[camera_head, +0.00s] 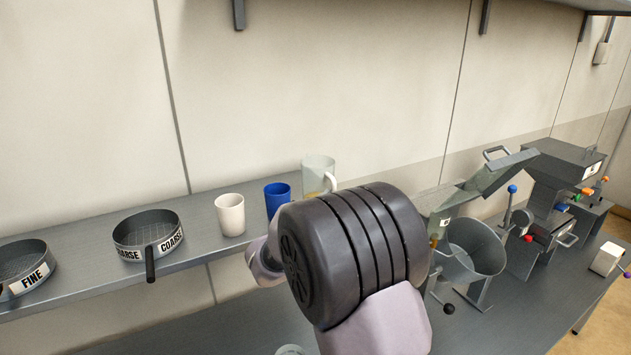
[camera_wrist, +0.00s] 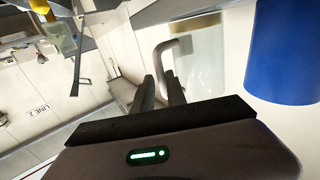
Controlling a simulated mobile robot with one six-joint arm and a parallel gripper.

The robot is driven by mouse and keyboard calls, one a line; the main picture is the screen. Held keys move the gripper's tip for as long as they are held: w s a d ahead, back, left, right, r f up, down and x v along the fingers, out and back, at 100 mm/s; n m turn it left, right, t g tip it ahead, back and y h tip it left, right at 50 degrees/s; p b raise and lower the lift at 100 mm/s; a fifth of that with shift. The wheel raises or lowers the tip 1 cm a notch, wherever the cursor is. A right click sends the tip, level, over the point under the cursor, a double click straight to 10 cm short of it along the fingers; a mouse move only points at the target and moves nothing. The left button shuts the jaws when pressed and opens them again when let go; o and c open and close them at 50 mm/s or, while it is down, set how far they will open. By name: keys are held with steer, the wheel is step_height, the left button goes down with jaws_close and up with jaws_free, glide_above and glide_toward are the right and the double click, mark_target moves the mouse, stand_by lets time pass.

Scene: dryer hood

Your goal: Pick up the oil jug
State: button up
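The oil jug (camera_head: 319,168) is a clear jug with a pale handle and a yellowish tint low down. It stands on the shelf against the wall, its lower part hidden behind my arm in the head view. In the wrist view the jug (camera_wrist: 203,58) is just beyond my fingers, its handle on the left side. My gripper (camera_wrist: 160,76) has a narrow gap between its two dark fingers, and the fingertips are close to the handle's lower end. I cannot tell whether they touch it. In the head view my wrist hides the fingers.
A blue cup (camera_head: 277,196) stands close left of the jug, and fills the right of the wrist view. A white cup (camera_head: 230,214) and a coarse sieve (camera_head: 148,236) are farther left on the shelf (camera_head: 195,250). Grey machines, including a hopper (camera_head: 470,250), stand right.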

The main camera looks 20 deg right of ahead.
steer(key=x, duration=0.6)
steer(key=shift+a+p, duration=0.1)
steer(key=shift+p, duration=0.3)
steer(key=shift+s+a+r, duration=0.1)
steer(key=shift+a, duration=0.05)
steer(key=shift+c, duration=0.7)
jaws_close()
